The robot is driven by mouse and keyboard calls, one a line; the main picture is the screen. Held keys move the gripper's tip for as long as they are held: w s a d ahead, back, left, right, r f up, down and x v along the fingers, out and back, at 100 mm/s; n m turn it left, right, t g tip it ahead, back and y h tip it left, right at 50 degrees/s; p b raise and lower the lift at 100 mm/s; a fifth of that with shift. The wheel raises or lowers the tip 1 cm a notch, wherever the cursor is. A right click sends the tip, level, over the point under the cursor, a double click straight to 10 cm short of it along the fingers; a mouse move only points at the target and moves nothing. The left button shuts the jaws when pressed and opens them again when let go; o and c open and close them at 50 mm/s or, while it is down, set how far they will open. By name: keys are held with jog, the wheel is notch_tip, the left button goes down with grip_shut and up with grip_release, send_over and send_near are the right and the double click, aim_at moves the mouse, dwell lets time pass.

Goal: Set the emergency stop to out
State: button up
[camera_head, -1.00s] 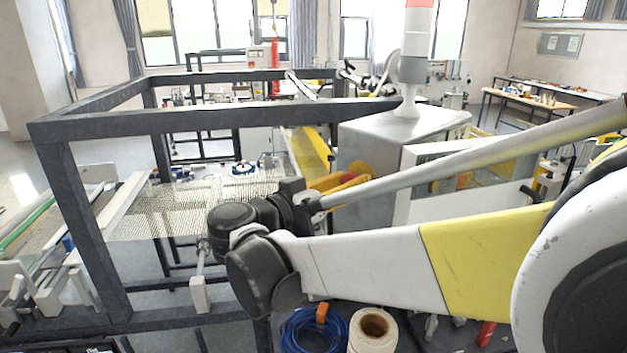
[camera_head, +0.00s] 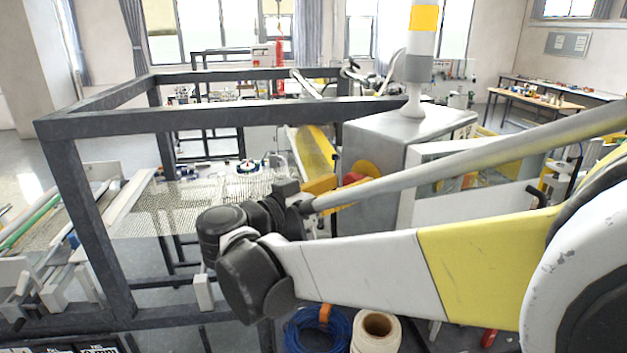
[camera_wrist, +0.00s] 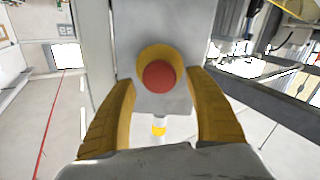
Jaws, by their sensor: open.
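The emergency stop is a red button (camera_wrist: 160,76) in a yellow collar on a grey panel. In the wrist view it faces me, between my yellow fingers. In the head view the red button (camera_head: 353,178) and yellow collar (camera_head: 365,168) show on the side of a grey cabinet. My gripper (camera_wrist: 163,78) is open and empty, with one finger on each side of the button. In the head view my gripper (camera_head: 322,184) points at the button with a small gap before it. How far the button stands out is hard to tell.
A light tower (camera_head: 424,40) on the cabinet (camera_head: 400,128) shows a yellow lamp. A dark metal frame (camera_head: 240,115) stands left of the cabinet, with mesh (camera_head: 190,205) under it. A blue cable coil (camera_head: 310,330) and a white roll (camera_head: 377,330) lie below my arm.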

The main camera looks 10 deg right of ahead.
jog(key=v, duration=1.1)
jog(key=s+d+f+n+g+y+b, duration=0.2)
jog(key=d+f+n+y+b, duration=0.15)
jog(key=d+f, duration=0.4)
jog(key=s+d+f+n+g+y+b, duration=0.1)
jog(key=s+d+f+n+y+b, duration=0.2)
jog(key=d+f, duration=0.45)
jog(key=s+a+f+y+b, duration=0.1)
jog(key=s+f+y+b, duration=0.1)
jog(key=f, duration=0.4)
jog(key=s+a+f+n+y+b, duration=0.1)
jog(key=s+f+y+b, duration=0.2)
jog(key=f, duration=0.4)
jog(key=s+a+f+n+t+y+b, duration=0.1)
jog(key=s+f+y+b, duration=0.2)
jog(key=f, duration=0.3)
jog(key=shift+s+a+f+y+b, duration=0.2)
jog(key=shift+a+f+y+b, duration=0.05)
jog(key=shift+y+b, duration=0.35)
jog(key=shift+n, duration=0.25)
